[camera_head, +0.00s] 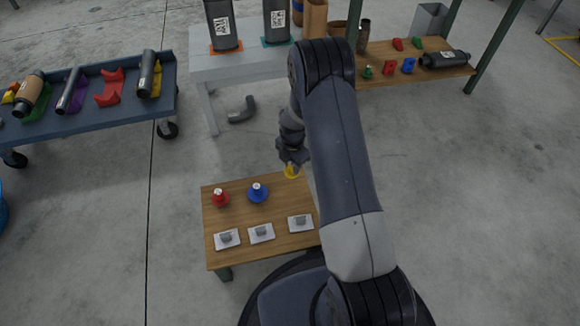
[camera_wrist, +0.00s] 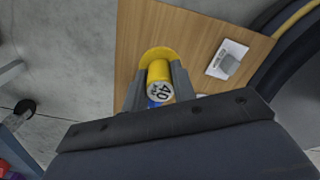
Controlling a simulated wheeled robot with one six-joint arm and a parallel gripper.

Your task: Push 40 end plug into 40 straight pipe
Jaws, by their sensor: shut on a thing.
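The yellow end plug (camera_head: 292,172) is at the back right edge of the small wooden table. In the wrist view the yellow plug (camera_wrist: 159,72) has a wide yellow flange and a pale end face marked 40. My gripper (camera_head: 291,160) is above it in the head view. In the wrist view my gripper (camera_wrist: 158,88) is shut on the plug's body, one finger on each side. I cannot tell whether the plug still touches the table. Dark straight pipes lie on the blue cart, one in a purple holder (camera_head: 70,91) and one in a yellow holder (camera_head: 148,74); no size mark is readable.
On the small wooden table (camera_head: 232,203) stand a red plug (camera_head: 220,197), a blue plug (camera_head: 257,193) and three white plates (camera_head: 262,233) with grey pieces. The blue cart (camera_head: 100,118) is left. A grey table (camera_head: 246,62) and wooden shelf (camera_head: 400,75) stand behind. A bent pipe (camera_head: 242,110) lies on the floor.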

